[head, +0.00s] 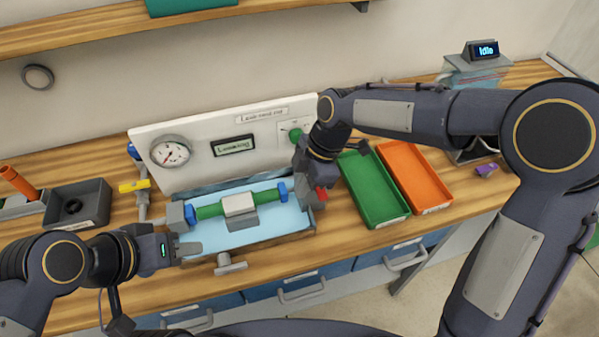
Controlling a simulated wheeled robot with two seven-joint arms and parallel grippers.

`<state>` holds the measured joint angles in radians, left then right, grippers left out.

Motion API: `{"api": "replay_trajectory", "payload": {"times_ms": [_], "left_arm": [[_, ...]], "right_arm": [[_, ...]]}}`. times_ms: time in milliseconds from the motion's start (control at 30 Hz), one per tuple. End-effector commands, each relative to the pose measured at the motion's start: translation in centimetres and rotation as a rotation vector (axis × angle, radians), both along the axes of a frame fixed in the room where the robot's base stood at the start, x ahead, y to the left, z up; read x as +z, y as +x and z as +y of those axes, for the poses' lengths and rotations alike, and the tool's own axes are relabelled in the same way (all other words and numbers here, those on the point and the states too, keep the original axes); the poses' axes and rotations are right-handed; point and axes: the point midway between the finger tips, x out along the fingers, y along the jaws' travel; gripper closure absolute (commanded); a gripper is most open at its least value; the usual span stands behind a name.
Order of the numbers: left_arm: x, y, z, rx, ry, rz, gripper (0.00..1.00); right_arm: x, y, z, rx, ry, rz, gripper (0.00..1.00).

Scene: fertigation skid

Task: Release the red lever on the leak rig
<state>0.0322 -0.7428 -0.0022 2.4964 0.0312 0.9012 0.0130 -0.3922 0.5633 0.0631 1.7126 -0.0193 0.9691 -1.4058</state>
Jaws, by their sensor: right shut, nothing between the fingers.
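The leak rig has a white back panel (205,168) with a pressure gauge (170,152) and a small display (233,146). Its green pipe (210,211) with blue ends and a white middle block (239,205) lies over a light blue tray (222,240). A small red part (321,193), apparently the red lever, shows at the pipe's right end. My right gripper (308,190) is shut and empty right beside it; whether they touch is unclear, and it partly hides that end. My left gripper (190,249) is at the tray's front left corner; its finger gap is unclear.
A green bin (372,190) and an orange bin (414,178) stand right of the rig. A grey box (77,205) is at left. A yellow-handled valve (134,186) is left of the panel. A display reading "Idle" (483,50) is at back right.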

Motion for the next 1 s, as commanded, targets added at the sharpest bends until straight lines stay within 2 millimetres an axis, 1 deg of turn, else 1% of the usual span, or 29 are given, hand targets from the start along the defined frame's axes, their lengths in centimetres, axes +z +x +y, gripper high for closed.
{"api": "replay_trajectory", "payload": {"times_ms": [33,200,667,1000], "left_arm": [[0.5,0.0,0.0,0.0,0.0,0.0,0.62],[0.8,0.0,0.0,0.0,0.0,0.0,0.62],[0.8,0.0,0.0,0.0,0.0,0.0,0.62],[0.5,0.0,0.0,0.0,0.0,0.0,0.62]], "right_arm": [[0.3,0.1,-0.6,-0.001,0.0,0.003,1.0],[0.1,0.5,-1.8,0.002,0.0,0.001,1.0],[0.0,0.6,-2.0,0.006,0.0,0.001,1.0],[0.0,0.6,-3.0,0.05,0.0,0.001,1.0]]}}
